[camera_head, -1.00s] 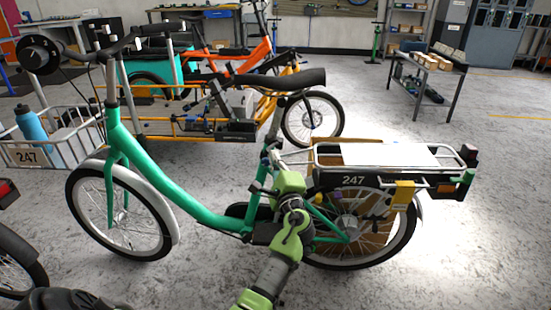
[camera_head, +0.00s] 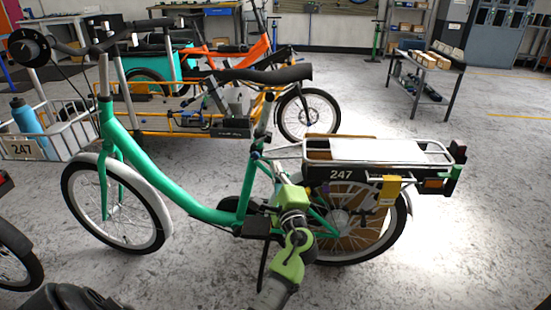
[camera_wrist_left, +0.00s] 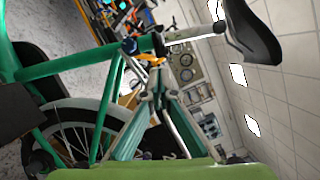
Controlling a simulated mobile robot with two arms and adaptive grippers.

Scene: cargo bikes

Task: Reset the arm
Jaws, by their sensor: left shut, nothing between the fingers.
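My left arm, green and grey, rises from the bottom of the head view in front of the teal bike (camera_head: 165,180). My left gripper (camera_head: 276,174) is small there and overlaps the bike's seat-tube and rack area. In the left wrist view my left gripper (camera_wrist_left: 158,78) has its fingers together, with nothing seen held. The bike's teal frame (camera_wrist_left: 75,65) and black saddle (camera_wrist_left: 250,32) lie beyond it. I cannot tell the exact gap between the fingertips and the frame. My right gripper is not in view.
The bike's rear rack (camera_head: 385,152) and rear wheel (camera_head: 355,222) are right of my arm. A white front basket (camera_head: 62,140) holds a blue bottle (camera_head: 27,117). An orange cargo bike (camera_head: 235,60) and a table (camera_head: 428,72) stand behind. The floor at the right is clear.

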